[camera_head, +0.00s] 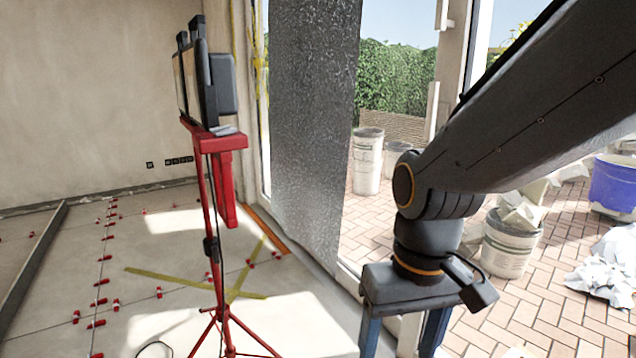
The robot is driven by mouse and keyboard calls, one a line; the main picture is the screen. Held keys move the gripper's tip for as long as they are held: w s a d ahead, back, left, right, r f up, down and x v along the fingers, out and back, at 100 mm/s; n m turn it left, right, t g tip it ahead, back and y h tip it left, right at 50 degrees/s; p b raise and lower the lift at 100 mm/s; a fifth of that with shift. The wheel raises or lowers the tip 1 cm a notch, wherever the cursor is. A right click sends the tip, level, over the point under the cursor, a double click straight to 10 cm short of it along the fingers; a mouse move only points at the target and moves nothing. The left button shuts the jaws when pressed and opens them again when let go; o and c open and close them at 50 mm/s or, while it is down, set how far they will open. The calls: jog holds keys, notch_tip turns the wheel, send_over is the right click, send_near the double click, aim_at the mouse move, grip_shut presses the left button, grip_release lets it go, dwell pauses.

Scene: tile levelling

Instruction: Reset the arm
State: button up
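My arm comes in from the upper right, and its end hangs down in front of the doorway. My gripper (403,338) points downward at the bottom of the view. Its two bluish fingers stand well apart, and I see nothing held between them. The lower fingertips are cut off or close to the bottom edge. Several red tile-levelling pieces (96,324) sit along the joints of the grey floor tiles (60,305) at the left, away from my gripper.
A red tripod stand (219,262) with dark equipment on top stands left of my gripper. A grey speckled sheet (312,130) hangs by the doorway. Outside are buckets (510,250), a blue tub (613,188) and white rubble (612,262). Yellow tape strips (195,284) lie on the tiles.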

jog(key=d+r+m+p, duration=0.2)
jog(key=d+r+p, duration=0.5)
jog(key=p, duration=0.7)
jog(key=shift+d+r+h, duration=0.3)
jog(key=shift+d, duration=0.2)
